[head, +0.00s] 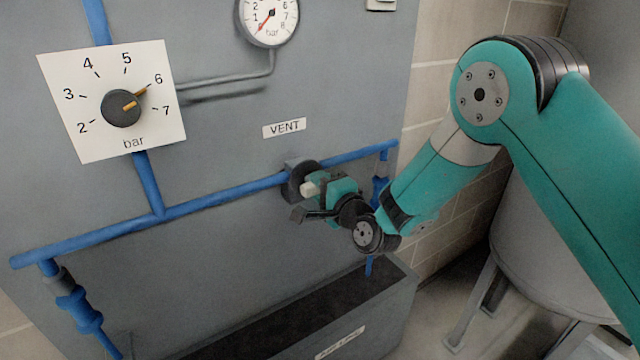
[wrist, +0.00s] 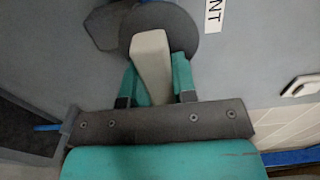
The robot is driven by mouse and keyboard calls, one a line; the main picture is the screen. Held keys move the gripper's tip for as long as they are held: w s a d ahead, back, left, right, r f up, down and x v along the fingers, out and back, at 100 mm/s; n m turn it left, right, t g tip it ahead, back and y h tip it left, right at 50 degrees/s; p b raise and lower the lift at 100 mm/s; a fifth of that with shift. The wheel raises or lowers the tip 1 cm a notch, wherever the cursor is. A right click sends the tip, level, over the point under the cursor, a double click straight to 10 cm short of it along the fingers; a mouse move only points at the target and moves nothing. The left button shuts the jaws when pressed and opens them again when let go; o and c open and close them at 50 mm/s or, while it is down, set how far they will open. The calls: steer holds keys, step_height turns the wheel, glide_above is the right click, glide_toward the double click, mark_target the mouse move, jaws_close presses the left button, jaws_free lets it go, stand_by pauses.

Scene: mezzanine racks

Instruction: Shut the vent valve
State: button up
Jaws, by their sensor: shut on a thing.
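The vent valve (head: 292,183) is a dark round body on the blue pipe, below the VENT label (head: 285,128). Its pale handle (head: 309,189) sticks out from the panel. In the wrist view the handle (wrist: 152,65) stands in front of the dark valve disc (wrist: 183,32). My gripper (head: 322,189) is at the valve, with its teal fingers on both sides of the handle. I cannot tell whether the valve is open or closed.
A bar dial (head: 122,108) with its pointer near 6 and a pressure gauge (head: 270,18) with its needle low are on the grey panel. A dark trough (head: 375,310) stands below the valve. A grey tank (head: 560,240) is behind my arm at right.

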steer(key=o, duration=0.9)
steer(key=shift+s+d+f+b, duration=0.15)
steer(key=shift+s+d+b, duration=0.1)
steer(key=shift+b, duration=0.2)
steer(key=b+v, duration=1.4)
steer(key=v, duration=0.2)
steer(key=shift+s+d, duration=0.2)
steer(key=shift+s, duration=0.1)
steer(key=shift+r, duration=0.2)
